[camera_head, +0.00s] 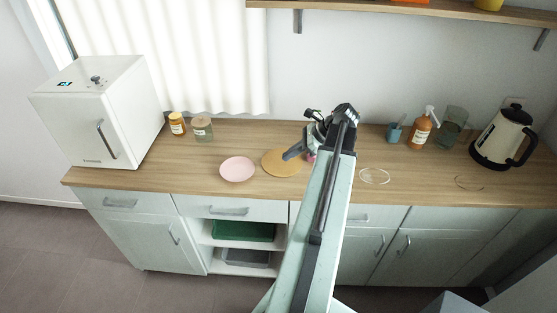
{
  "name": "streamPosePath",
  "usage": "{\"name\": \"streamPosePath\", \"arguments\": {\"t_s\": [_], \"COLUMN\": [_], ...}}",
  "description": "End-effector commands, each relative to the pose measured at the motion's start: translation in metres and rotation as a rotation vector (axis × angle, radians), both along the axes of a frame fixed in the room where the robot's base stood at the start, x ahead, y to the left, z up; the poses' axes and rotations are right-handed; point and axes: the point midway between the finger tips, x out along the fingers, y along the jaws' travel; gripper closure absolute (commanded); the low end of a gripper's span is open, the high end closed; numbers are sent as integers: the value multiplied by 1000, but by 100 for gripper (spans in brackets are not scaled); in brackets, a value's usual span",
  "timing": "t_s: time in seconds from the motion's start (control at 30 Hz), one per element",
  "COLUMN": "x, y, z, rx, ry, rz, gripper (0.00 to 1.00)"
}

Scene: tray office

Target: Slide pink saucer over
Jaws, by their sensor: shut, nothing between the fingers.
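The pink saucer (237,169) lies flat on the wooden counter, left of the middle, near the front edge. My gripper (289,156) is to the right of the saucer, over a round tan mat (281,168). It is shut and empty, apart from the saucer. My arm covers part of the counter to the right of the gripper. A small pink bit shows beside the gripper, mostly hidden; I cannot tell what it is.
A white oven-like box (97,112) and two jars (202,129) stand at the left. A thin ring outline (374,176) lies right of my arm. A blue cup (394,132), soap bottle (420,131), glass (451,126) and kettle (502,138) stand at the right.

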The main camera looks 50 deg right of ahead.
Motion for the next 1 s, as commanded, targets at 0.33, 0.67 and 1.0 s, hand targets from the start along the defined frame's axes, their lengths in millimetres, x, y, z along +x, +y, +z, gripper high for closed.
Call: {"name": "streamPosePath", "arguments": {"t_s": [0.33, 0.67, 1.0], "x": [46, 82, 84], "y": [29, 51, 52], "z": [-63, -60, -60], "rx": [-1, -2, -2], "ry": [0, 1, 1], "rz": [4, 2, 1], "gripper": [100, 100, 100]}}
